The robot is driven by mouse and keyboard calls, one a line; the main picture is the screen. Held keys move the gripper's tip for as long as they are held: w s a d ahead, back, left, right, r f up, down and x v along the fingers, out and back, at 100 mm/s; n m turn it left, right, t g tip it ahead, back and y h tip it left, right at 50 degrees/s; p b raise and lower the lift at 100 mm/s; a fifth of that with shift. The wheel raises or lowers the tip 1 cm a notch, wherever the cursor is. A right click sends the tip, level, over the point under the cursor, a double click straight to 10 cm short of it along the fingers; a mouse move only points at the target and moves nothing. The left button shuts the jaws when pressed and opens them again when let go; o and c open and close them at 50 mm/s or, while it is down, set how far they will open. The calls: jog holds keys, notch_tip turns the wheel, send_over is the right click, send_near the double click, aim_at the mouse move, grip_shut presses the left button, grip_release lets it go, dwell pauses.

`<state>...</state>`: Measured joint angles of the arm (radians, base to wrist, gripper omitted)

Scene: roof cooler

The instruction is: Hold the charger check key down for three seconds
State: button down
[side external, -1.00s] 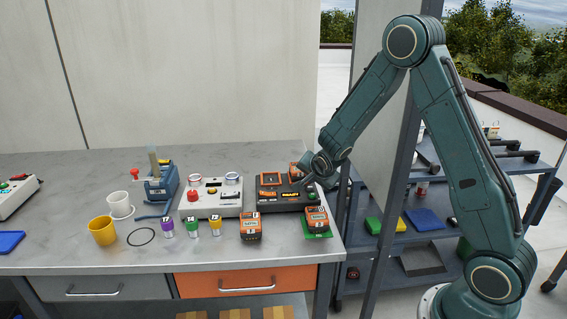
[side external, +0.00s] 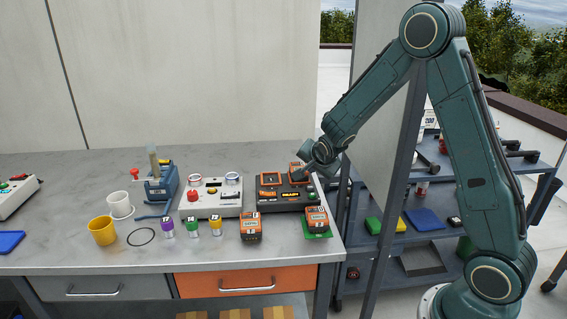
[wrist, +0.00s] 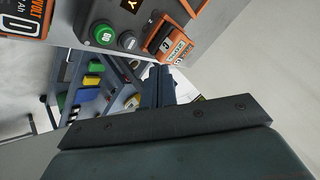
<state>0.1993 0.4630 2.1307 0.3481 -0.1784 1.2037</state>
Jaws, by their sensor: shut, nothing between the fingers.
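The charger (side external: 283,198) is a dark box with orange bays at the right end of the bench. It also shows in the wrist view (wrist: 118,14), with a round green key (wrist: 103,34) and a darker round button (wrist: 127,41) beside it. I cannot read for sure which is the check key. An orange battery (wrist: 173,38) sits in a bay, close to the fingertips in that view. My gripper (wrist: 160,73) is shut and empty. It appears apart from the green key. In the side view my wrist covers the charger's right rear part.
Two orange batteries stand in front of the charger, one (side external: 250,228) on the bench and one (side external: 317,219) on a green pad. A grey box with a red button (side external: 210,206) stands left. Cups and coloured vials are farther left. A post and shelf cart (side external: 405,235) are right.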

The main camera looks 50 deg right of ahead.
jog(key=shift+r, duration=0.85)
jog(key=s+a+r+n+y, duration=0.3)
jog(key=s+a+r+n, duration=0.5)
jog(key=s+a+r, duration=0.4)
jog(key=s+a+r+n+y, duration=0.1)
jog(key=s+a+n, duration=0.2)
jog(key=s, duration=0.6)
jog(key=s+a+r+n+g+y, duration=0.1)
jog(key=s+a+n, duration=0.2)
jog(key=s+n, duration=0.2)
jog(key=s, duration=0.3)
jog(key=shift+s+a+n+g+y, duration=0.3)
jog(key=shift+s+n+y, duration=0.1)
